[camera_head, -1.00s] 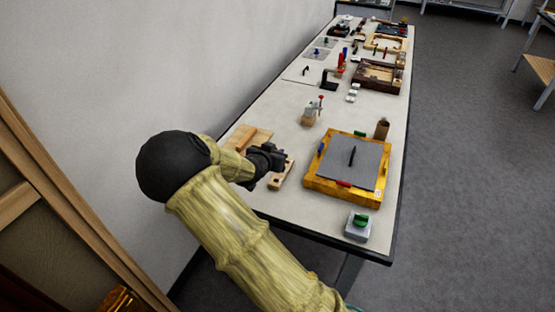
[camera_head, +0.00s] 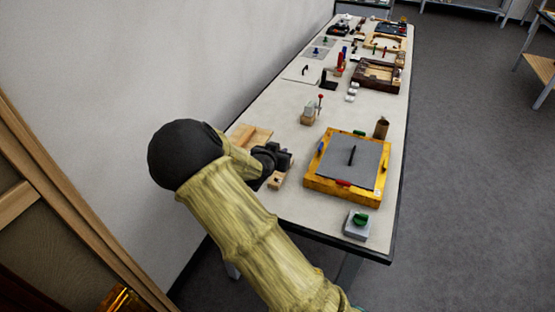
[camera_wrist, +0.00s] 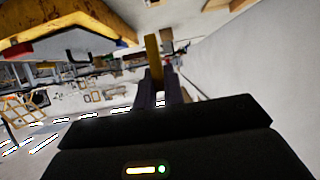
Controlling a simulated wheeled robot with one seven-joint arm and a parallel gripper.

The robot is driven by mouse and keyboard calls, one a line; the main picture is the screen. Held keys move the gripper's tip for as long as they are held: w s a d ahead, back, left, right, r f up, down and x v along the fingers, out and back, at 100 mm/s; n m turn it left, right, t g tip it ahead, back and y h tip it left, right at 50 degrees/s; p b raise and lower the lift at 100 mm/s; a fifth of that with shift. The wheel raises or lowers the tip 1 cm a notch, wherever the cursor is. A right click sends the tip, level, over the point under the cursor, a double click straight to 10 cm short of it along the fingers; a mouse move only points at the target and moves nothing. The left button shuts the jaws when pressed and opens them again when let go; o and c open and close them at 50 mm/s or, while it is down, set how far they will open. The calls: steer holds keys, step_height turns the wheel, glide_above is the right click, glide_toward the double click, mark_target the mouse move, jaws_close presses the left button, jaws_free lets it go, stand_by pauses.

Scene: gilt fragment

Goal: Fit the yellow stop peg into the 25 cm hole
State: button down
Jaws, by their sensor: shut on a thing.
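My gripper (camera_head: 285,159) is above the left part of the near table, to the left of the yellow-framed board. In the wrist view my gripper (camera_wrist: 166,88) is shut on the yellow stop peg (camera_wrist: 153,58), which sticks out beyond the dark fingertips. A light wooden strip with holes (camera_head: 276,183) lies on the table beneath my gripper, partly hidden by it. I cannot tell which hole is the 25 cm one. The peg is hidden in the head view, and I see no contact between it and the strip.
A yellow-framed board with a grey panel (camera_head: 327,187) lies right of my gripper. A grey block with a green knob (camera_head: 357,224) stands at the near edge. Bare table lies between.

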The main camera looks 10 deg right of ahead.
steer(key=s+a+f+n+t+y, duration=0.1)
steer(key=s+f+n+t+y, duration=0.1)
steer(key=s+n+y, duration=0.3)
steer(key=shift+s+a+f+n+y, duration=0.15)
steer(key=shift+s+f+n+y, duration=0.05)
steer(key=shift+f+n+y, duration=0.8)
steer(key=shift+w+a, duration=0.1)
